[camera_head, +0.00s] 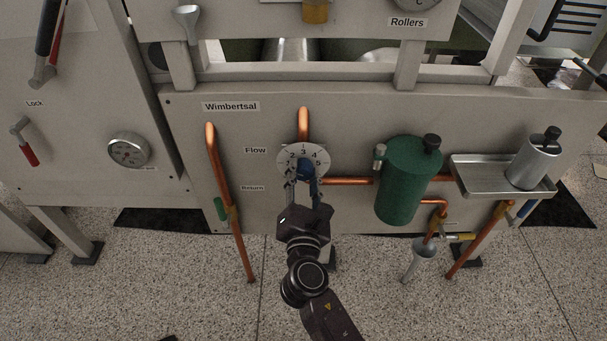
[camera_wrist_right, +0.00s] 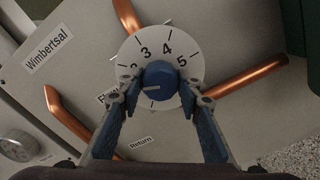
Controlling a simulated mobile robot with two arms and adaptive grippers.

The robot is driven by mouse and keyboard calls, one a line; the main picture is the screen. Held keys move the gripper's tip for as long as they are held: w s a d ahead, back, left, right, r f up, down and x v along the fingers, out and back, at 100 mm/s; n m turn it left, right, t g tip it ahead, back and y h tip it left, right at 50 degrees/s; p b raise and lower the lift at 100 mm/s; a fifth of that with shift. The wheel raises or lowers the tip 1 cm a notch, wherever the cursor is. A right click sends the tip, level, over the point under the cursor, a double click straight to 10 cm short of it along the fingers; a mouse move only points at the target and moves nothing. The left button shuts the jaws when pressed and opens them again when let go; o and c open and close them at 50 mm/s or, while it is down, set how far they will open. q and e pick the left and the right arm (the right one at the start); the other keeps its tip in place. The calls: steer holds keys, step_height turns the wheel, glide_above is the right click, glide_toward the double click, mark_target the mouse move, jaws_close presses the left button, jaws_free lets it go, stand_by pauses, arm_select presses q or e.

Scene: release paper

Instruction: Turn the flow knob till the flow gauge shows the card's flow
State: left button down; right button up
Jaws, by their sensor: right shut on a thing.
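The blue flow knob (camera_head: 304,171) sits at the middle of a white numbered dial (camera_head: 318,152) beside the "Flow" label. In the right wrist view the knob (camera_wrist_right: 160,80) carries a white pointer line that points left and slightly down, below the 2. My right gripper (camera_head: 303,180) comes from below and its two fingers close on the knob's sides; it also shows in the wrist view (camera_wrist_right: 160,97). A round gauge (camera_head: 129,149) is on the left panel; its reading is too small to tell. No card can be made out. My left gripper is not in view.
Copper pipes (camera_head: 220,170) run around the dial. A green tank (camera_head: 408,180) and a metal tray (camera_head: 480,176) with a steel canister (camera_head: 533,160) are to the right. A red-handled lever (camera_head: 27,150) is at the left. The floor in front is open.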

steer(key=o, duration=1.2)
steer(key=shift+c, duration=0.2)
steer(key=shift+s, duration=0.15)
steer(key=s, duration=1.1)
steer(key=shift+s, duration=0.4)
